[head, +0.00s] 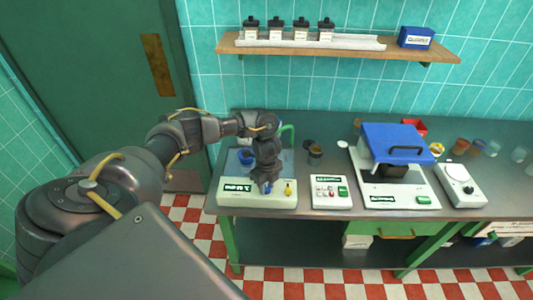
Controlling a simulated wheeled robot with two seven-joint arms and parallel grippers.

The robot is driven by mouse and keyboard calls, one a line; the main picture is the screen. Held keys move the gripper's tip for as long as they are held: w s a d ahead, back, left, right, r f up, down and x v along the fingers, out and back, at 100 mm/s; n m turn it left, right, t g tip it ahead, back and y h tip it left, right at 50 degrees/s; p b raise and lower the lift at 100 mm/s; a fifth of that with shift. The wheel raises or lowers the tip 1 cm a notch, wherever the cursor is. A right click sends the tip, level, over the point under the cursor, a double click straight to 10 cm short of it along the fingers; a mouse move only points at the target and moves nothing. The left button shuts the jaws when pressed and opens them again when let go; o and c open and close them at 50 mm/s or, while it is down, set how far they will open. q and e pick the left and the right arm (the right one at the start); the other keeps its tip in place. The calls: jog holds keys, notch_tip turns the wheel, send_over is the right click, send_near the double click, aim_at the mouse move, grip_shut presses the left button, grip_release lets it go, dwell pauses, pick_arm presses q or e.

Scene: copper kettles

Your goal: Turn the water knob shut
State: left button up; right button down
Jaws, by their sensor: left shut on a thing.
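A pale console (230,199) with a dark green label stands at the left end of the counter. My left gripper (266,187) reaches down from above onto the console's front panel. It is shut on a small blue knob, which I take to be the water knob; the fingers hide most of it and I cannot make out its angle. A small yellow part (288,190) sits on the panel just right of the gripper. My right gripper is not in view.
A smaller panel (331,193), a machine with a blue lid (392,140) and a white scale (459,186) stand further right. Dark cups (315,154) stand behind the small panel. A wooden shelf (345,47) with jars hangs above. A green door (85,75) is at the left.

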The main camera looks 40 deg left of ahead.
aim_at(267, 187)
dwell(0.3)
pick_arm(q)
jog(key=o, duration=1)
jog(key=shift+c, duration=0.2)
notch_tip(267, 187, up, 11)
jog(key=shift+p, duration=0.3)
jog(key=shift+f, duration=0.1)
